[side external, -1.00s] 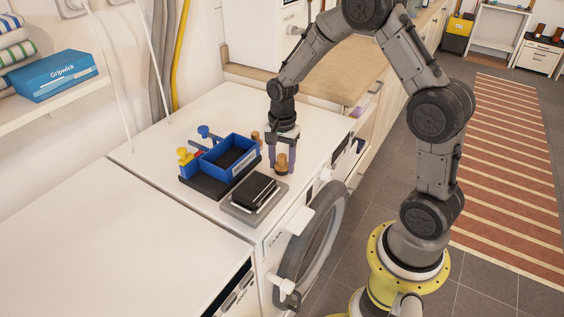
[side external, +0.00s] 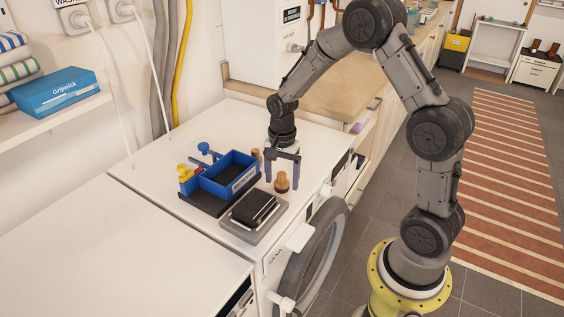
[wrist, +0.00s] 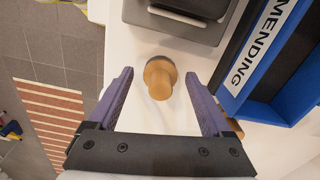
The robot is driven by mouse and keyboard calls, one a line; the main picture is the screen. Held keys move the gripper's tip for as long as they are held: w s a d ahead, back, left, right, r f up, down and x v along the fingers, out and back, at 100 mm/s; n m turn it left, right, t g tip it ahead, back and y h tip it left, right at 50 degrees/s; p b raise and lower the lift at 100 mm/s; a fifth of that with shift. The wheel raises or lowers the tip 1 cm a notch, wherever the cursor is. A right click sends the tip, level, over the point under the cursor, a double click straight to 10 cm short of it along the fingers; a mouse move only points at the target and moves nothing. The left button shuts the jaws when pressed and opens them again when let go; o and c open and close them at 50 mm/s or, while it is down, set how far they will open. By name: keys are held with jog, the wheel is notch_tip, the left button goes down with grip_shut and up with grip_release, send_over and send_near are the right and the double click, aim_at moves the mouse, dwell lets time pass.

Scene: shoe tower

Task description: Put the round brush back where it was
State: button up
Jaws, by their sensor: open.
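The round brush, a wooden knob on a round base (side external: 281,184), stands upright on the white machine top near its front edge. In the wrist view the brush (wrist: 159,76) shows from above, between and just past my fingertips, with a gap on both sides. My gripper (side external: 282,176) is open, one finger to each side of the brush. Its purple fingers also frame the brush in the wrist view (wrist: 158,90). A second wooden item (side external: 256,155) stands behind, partly hidden by the blue bin; in the wrist view it shows behind the right finger (wrist: 235,128).
A blue bin (side external: 243,180) labelled MENDING sits on a dark base left of the brush, with yellow and blue knobbed items (side external: 184,172) beside it. A grey tray (side external: 236,226) with a black brush-like block (side external: 256,206) lies in front. The left machine top is clear.

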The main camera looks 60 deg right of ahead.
aim_at(282, 174)
notch_tip(282, 174, up, 11)
jog(key=shift+r, duration=0.1)
jog(key=s+a+r+n+t, duration=0.2)
jog(key=s+a+r+n, duration=0.1)
jog(key=s+n, duration=0.2)
jog(key=s+a+r+n+t, duration=0.1)
jog(key=s+a+r+n, duration=0.1)
jog(key=s+n, duration=0.3)
jog(key=s+a+r+n+t, duration=0.2)
jog(key=s+n, duration=0.4)
jog(key=s, duration=0.5)
jog(key=shift+a+r+t, duration=0.3)
jog(key=shift+a+r, duration=0.55)
jog(key=shift+a, duration=0.4)
